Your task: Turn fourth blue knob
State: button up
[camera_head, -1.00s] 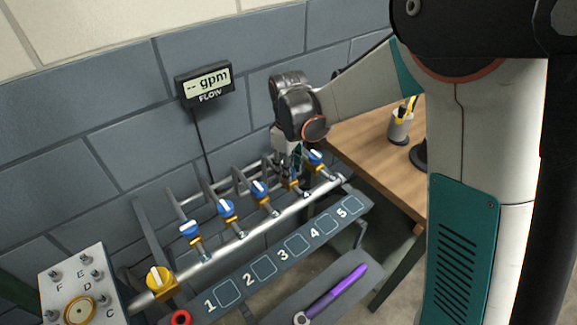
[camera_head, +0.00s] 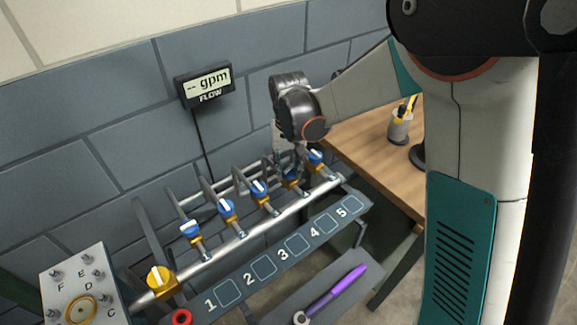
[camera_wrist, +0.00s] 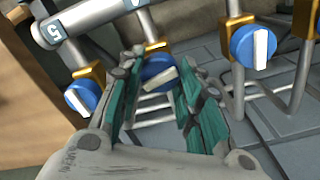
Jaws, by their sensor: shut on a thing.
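A row of blue knobs with white handles sits on a grey pipe above numbered squares. The fourth blue knob (camera_head: 291,176) is partly hidden by my gripper (camera_head: 289,163) in the head view. In the wrist view, the fourth knob (camera_wrist: 158,72) lies between the teal fingers of my gripper (camera_wrist: 157,70), which is shut on it. Its white handle is slanted, close to level in that view. The fifth knob (camera_wrist: 82,97) is left of the fingers and the third knob (camera_wrist: 253,46) is right, its handle upright in the wrist view.
A yellow knob (camera_head: 160,281) is at the pipe's left end. A wooden table (camera_head: 366,143) stands at right. A purple-handled tool (camera_head: 337,287) lies on the lower shelf. The flow display (camera_head: 205,83) on the wall reads "-- gpm". Neighbouring knobs stand close to the fingers.

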aim_at(288, 168)
jog(key=shift+m, duration=1.2)
jog(key=o, duration=1.1)
notch_tip(288, 168, up, 12)
